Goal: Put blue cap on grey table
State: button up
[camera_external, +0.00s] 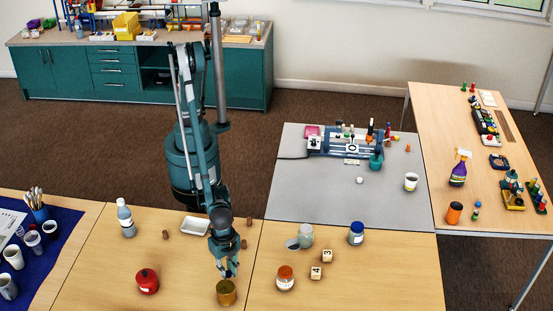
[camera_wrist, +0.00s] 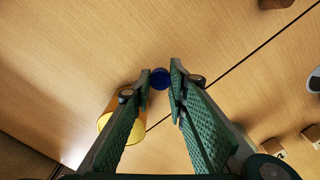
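My gripper (camera_wrist: 160,76) points down, its two textured fingers apart. The blue cap (camera_wrist: 160,79) shows between the fingertips in the wrist view, small, round and dark blue. I see no clear grip on it, and whether the tips touch it is hard to tell. In the external view my gripper (camera_external: 229,268) is low over the near wooden table, just above and behind a gold can (camera_external: 227,293); the cap cannot be made out clearly there. The grey table (camera_external: 290,205) stands behind and right, with bare surface at its left and front.
The yellow-gold can is close to the left finger in the wrist view (camera_wrist: 106,127). A white cup (camera_external: 411,181) and a blue machine (camera_external: 345,146) are on the grey table.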

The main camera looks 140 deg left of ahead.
aim_at(226, 277)
jog(key=shift+f+b, duration=0.3)
jog(key=shift+f, duration=1.35)
jog(key=shift+f, duration=0.15)
jog(key=o, duration=0.6)
notch_tip(226, 277, up, 12)
jog(key=shift+r+p, duration=0.15)
jog(key=shift+p, duration=0.95)
jog(key=shift+a, duration=0.1)
